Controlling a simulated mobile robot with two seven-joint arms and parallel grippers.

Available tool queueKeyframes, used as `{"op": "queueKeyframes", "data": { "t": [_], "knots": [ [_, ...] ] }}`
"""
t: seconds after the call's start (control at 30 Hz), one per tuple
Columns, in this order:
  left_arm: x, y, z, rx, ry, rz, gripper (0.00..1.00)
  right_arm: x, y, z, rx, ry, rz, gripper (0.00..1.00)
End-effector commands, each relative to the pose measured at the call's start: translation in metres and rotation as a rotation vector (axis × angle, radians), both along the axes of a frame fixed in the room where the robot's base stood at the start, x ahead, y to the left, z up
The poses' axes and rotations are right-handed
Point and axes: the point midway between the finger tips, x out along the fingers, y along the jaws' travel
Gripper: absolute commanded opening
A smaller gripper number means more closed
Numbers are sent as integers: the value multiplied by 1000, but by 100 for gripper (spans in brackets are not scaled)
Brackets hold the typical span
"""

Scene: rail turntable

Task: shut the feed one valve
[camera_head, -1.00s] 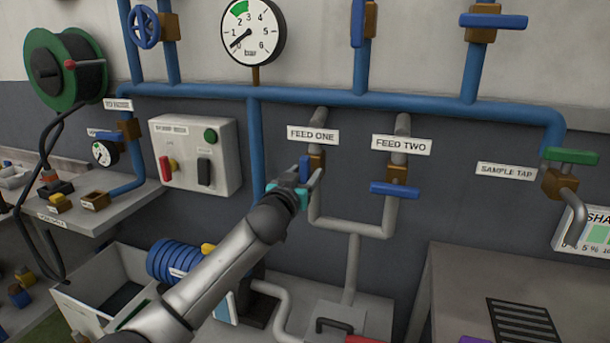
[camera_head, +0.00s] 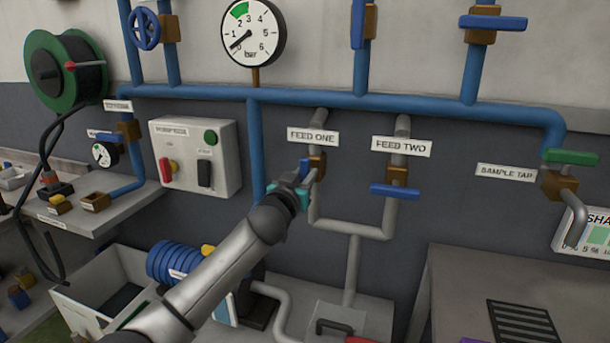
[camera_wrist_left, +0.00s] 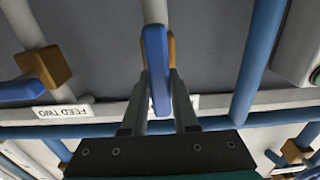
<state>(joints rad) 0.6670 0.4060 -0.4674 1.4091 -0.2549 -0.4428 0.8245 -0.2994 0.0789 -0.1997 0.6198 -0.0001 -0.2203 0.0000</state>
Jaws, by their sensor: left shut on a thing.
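The feed one valve has a brown body (camera_head: 317,164) on a grey pipe under the FEED ONE label (camera_head: 312,137). Its blue lever (camera_head: 303,171) is upright in the head view, partly hidden by my gripper. My left gripper (camera_head: 308,178) is shut on this lever, reaching it from the lower left. In the left wrist view the lever (camera_wrist_left: 155,60) stands between the two fingers (camera_wrist_left: 160,100), with the brown body just behind it. My right gripper is not in view.
The feed two valve (camera_head: 396,190) with a level blue lever is just right. A sample tap (camera_head: 560,182) with a green handle is farther right. A control box (camera_head: 196,155) is left. A pressure gauge (camera_head: 252,32) hangs above. A grey bench (camera_head: 460,290) stands at lower right.

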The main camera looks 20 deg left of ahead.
Motion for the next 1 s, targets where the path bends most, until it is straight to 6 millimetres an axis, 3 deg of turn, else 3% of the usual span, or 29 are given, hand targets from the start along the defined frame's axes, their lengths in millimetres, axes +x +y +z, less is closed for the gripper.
{"op": "queueKeyframes", "data": {
  "t": [0.47,1.0],
  "knots": [
    [0,-1,0,50,0,-1,0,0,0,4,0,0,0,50],
    [0,-5,0,480,-13,0,0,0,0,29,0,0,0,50]
  ]
}}
